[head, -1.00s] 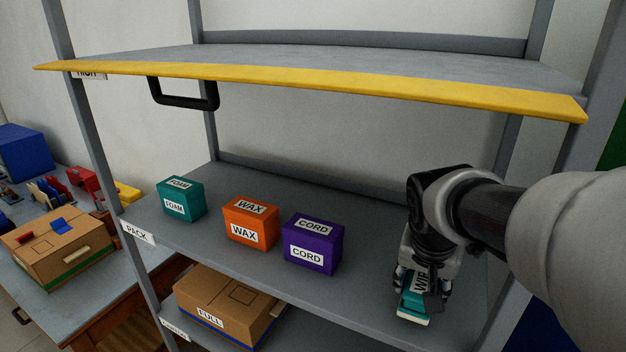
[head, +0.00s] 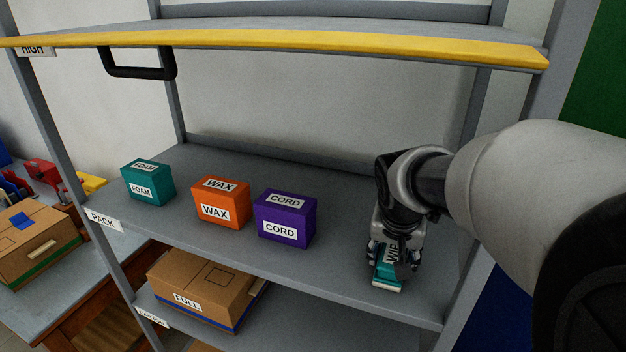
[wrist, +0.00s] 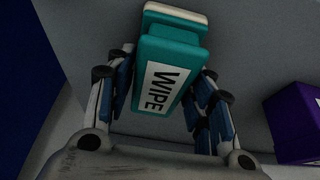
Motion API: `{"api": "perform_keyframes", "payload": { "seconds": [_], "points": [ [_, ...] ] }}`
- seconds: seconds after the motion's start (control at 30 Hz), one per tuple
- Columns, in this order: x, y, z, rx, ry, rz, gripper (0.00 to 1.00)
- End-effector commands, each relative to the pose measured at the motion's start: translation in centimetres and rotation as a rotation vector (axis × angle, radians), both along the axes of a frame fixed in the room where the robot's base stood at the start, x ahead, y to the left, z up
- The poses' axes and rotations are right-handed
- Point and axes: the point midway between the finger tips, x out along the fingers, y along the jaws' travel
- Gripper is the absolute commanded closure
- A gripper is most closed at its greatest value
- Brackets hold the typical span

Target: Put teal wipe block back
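The teal wipe block (head: 388,274), with a white WIPE label and a pale strip on one end, is at the right end of the PACK shelf (head: 335,285). My gripper (head: 392,256) is pointed down over it, with a finger on each side. In the wrist view the wipe block (wrist: 168,70) sits between the blue-padded fingers (wrist: 160,95). The pads appear to lie along its sides, though a slight gap on the left cannot be ruled out. Whether the block's underside touches the shelf is hard to tell.
A purple CORD box (head: 286,218), an orange WAX box (head: 221,203) and a teal FOAM box (head: 148,183) stand left of my gripper. A yellow-edged upper shelf (head: 300,42) is above. A right-hand post (head: 468,270) stands close to my arm. A FULL carton (head: 200,290) sits below.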

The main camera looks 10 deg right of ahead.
Motion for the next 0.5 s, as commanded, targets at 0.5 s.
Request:
{"api": "perform_keyframes", "payload": {
  "seconds": [0.5],
  "points": [
    [0.01, 0.01, 0.08, 0.0, 0.0, 0.0, 0.34]
  ]
}}
